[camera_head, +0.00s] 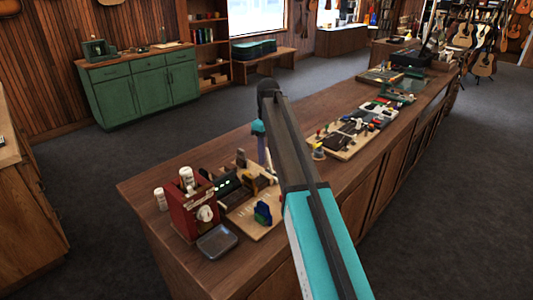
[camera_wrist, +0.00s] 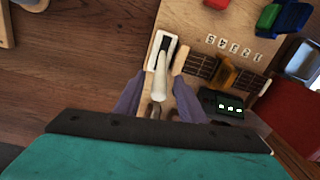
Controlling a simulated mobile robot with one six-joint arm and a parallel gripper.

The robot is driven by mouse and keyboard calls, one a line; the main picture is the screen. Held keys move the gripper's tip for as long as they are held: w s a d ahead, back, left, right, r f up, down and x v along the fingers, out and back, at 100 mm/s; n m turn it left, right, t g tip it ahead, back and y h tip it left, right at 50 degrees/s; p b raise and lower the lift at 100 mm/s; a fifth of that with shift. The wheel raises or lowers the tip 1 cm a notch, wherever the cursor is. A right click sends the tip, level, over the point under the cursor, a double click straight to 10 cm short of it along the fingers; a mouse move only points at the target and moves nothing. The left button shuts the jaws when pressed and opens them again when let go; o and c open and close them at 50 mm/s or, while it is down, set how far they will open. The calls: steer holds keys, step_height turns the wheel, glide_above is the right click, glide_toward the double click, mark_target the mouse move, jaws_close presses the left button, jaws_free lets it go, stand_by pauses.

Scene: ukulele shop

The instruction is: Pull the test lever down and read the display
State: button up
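The test lever (camera_wrist: 160,75) is a pale, rounded handle in a dark slot on a light wooden board (camera_wrist: 190,22). In the wrist view, the two purple-grey fingers of my gripper (camera_wrist: 159,92) are apart, one on each side of the lever. I cannot tell whether either finger touches it. The display (camera_wrist: 230,106) is a small dark box with green lit characters, right of the lever; the characters are too small to read surely. In the head view, my gripper (camera_head: 262,152) is over the counter by the board (camera_head: 240,217), and my arm hides part of this area.
A red box (camera_head: 190,213) with a white dial stands left of the board, with a grey tray (camera_head: 217,241) in front. Another board (camera_head: 345,149) with small parts lies farther along the wooden counter (camera_head: 165,180). A green cabinet (camera_head: 140,87) stands across the floor.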

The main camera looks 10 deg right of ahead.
steer(key=shift+f, duration=0.1)
jaws_close()
steer(key=shift+a, duration=0.15)
